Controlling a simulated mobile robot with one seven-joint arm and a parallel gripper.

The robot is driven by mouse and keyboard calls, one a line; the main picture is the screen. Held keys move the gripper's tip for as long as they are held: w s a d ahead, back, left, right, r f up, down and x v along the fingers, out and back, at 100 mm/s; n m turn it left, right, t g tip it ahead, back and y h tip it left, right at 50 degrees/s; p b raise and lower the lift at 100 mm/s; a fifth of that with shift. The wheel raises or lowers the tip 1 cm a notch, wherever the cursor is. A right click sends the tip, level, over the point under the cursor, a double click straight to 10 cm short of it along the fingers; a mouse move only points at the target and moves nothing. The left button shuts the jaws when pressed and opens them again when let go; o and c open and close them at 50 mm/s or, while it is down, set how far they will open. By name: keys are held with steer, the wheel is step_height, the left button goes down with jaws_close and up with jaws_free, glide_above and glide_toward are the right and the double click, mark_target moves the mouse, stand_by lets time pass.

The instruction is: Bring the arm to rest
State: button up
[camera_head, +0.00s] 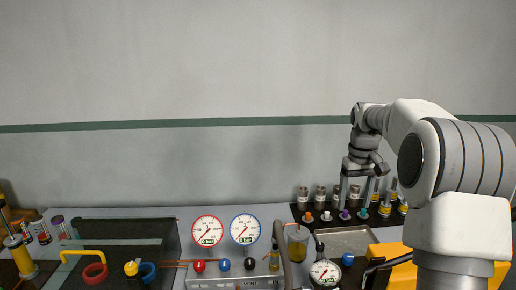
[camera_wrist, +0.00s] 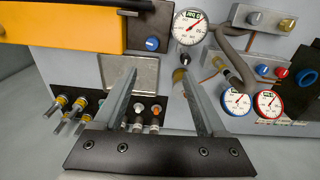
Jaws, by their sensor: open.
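My gripper (camera_head: 357,190) hangs from my bent white arm at the right of the head view, over the back right part of the bench. In the wrist view, my gripper (camera_wrist: 158,97) has its two long grey fingers spread wide apart. Nothing is held between them. Below and beyond the fingers lies a grey metal tray (camera_wrist: 128,68), which also shows in the head view (camera_head: 347,240). My arm hides part of the bench's right side in the head view.
Dial gauges (camera_head: 207,231) stand mid-bench on a valve panel (camera_head: 238,281). An amber cylinder (camera_head: 298,243) and a hose are nearby. A yellow box (camera_wrist: 60,27) shows in the wrist view. The wall above is bare.

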steer(key=s+a+r+t, duration=0.1)
steer(key=s+a+r, duration=0.35)
steer(key=s, duration=0.35)
steer(key=s+a+r+t, duration=0.1)
steer(key=s+a+r, duration=0.2)
steer(key=s+a, duration=0.35)
steer(key=s+a+f+t, duration=0.1)
steer(key=s+f, duration=0.1)
steer(key=s, duration=0.6)
steer(key=s+a+f+t, duration=0.2)
steer(key=s, duration=0.6)
steer(key=shift+s+f+m, duration=0.3)
steer(key=shift+s+f, duration=0.05)
steer(key=shift+f, duration=0.05)
stand_by(4.6)
